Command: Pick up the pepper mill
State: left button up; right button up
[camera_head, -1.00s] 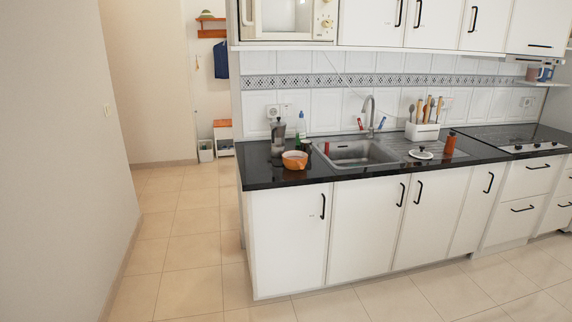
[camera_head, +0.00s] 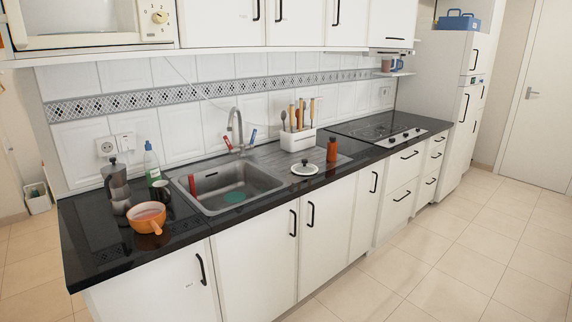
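An upright orange-brown cylinder (camera_head: 332,150), which looks like the pepper mill, stands on the black counter (camera_head: 110,248) near its front edge. It is to the right of a small white lid with a dark knob (camera_head: 305,168) and to the left of the hob. Nothing hides it. Neither of my grippers is in view.
An orange pot (camera_head: 149,218), a moka pot (camera_head: 117,188) and a green bottle (camera_head: 152,163) stand left of the sink (camera_head: 240,185). A white utensil holder (camera_head: 297,139) stands behind the lid. The hob (camera_head: 390,130) is to the right. Tiled floor in front is clear.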

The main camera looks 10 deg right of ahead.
aim_at(331, 147)
jog(key=i+l+z, duration=0.2)
jog(key=i+l, duration=0.15)
jog(key=i+l+z, duration=0.15)
jog(key=i+l, duration=0.15)
jog(key=i, duration=0.2)
jog(key=u, duration=1.55)
jog(key=z, duration=1.55)
jog(key=i+l, duration=0.3)
